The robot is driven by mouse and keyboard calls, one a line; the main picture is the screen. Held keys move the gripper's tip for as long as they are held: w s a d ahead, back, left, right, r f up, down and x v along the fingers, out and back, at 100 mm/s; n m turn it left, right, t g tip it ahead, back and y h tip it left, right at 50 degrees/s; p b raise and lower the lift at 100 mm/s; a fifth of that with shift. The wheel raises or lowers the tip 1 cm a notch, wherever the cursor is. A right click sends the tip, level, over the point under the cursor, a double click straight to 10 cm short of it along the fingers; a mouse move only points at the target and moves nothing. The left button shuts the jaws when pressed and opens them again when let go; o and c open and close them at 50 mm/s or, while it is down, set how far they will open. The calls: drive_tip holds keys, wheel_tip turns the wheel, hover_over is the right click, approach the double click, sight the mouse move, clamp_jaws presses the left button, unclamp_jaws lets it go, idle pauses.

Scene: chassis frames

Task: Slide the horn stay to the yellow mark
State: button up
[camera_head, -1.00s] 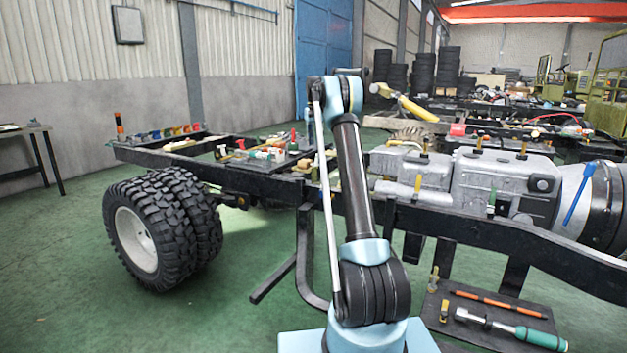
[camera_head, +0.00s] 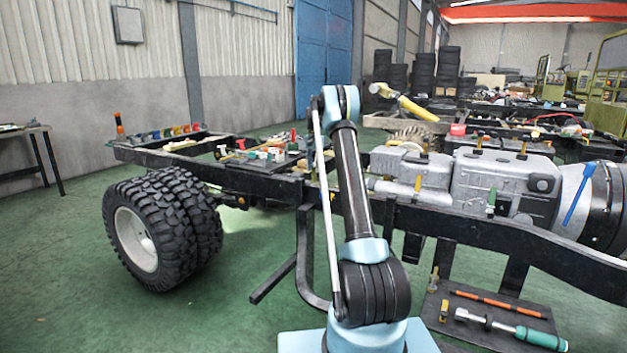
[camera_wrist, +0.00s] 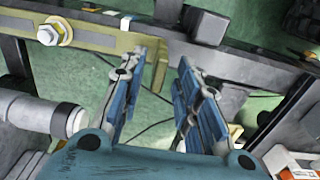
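I cannot make out a separate yellow mark.
A black block (camera_wrist: 206,25) sits on the rail just beyond my right finger. A pale cylinder (camera_wrist: 35,112) is at left and a white-orange box (camera_wrist: 290,162) at lower right.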

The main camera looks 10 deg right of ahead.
sight(314, 176)
drive_tip(key=shift+f, duration=2.8)
